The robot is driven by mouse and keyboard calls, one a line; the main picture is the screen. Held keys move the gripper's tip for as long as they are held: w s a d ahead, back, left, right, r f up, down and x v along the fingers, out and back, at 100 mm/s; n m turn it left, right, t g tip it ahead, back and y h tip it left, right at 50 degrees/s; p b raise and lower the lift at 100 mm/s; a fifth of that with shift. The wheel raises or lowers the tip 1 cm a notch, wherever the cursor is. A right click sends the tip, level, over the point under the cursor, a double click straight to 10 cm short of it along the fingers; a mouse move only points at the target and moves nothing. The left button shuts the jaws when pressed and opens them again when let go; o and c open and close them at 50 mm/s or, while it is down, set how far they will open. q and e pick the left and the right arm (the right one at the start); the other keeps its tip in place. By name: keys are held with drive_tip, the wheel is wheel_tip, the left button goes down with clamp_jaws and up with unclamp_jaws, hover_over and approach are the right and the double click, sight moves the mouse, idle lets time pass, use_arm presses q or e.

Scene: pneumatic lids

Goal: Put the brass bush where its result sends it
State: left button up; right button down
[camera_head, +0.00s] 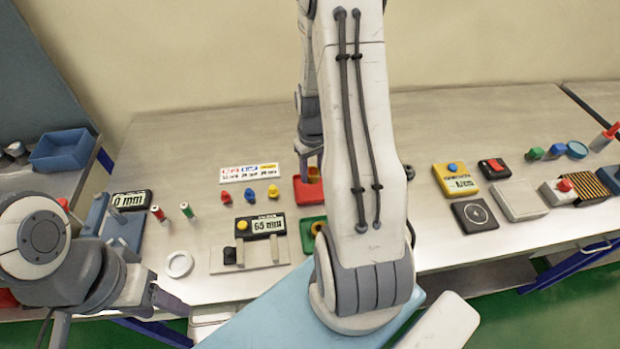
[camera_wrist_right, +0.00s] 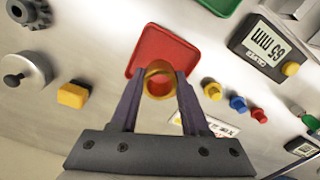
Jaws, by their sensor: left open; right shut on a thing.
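The brass bush (camera_wrist_right: 148,78) is between the fingertips of my right gripper (camera_wrist_right: 160,84), which is shut on it. In the wrist view the bush overlaps the red tray (camera_wrist_right: 158,42); I cannot tell whether it touches the tray. In the head view, my right gripper (camera_head: 312,162) points down at the red tray (camera_head: 303,195), partly hidden by my arm. A green tray (camera_head: 308,241) in front holds a brass-coloured ring (camera_head: 318,227). The gauge display (camera_head: 261,226) reads 65 mm. A card (camera_head: 249,172) has red, blue and yellow headings. My left gripper (camera_head: 165,303) is open and empty at lower left.
Red, blue and yellow pegs (camera_head: 250,195) stand left of the trays. A white ring (camera_head: 179,264) lies near the front edge. A blue bin (camera_head: 61,149) is at far left. Yellow and red button boxes (camera_head: 456,178) stand at right. The back of the table is mostly clear.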

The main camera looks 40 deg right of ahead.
sight(310, 189)
drive_tip(key=shift+w+a+f, duration=0.1)
drive_tip(key=shift+w+f, duration=0.05)
drive_tip(key=shift+f, duration=0.05)
wheel_tip(310, 189, down, 3)
drive_tip(key=shift+f+p, duration=0.1)
drive_tip(key=shift+p, duration=0.45)
drive_tip(key=shift+f, duration=0.4)
drive_tip(key=shift+f, duration=0.1)
drive_tip(key=shift+c, duration=1.9)
unclamp_jaws()
wheel_tip(310, 189, up, 12)
drive_tip(key=b, duration=0.2)
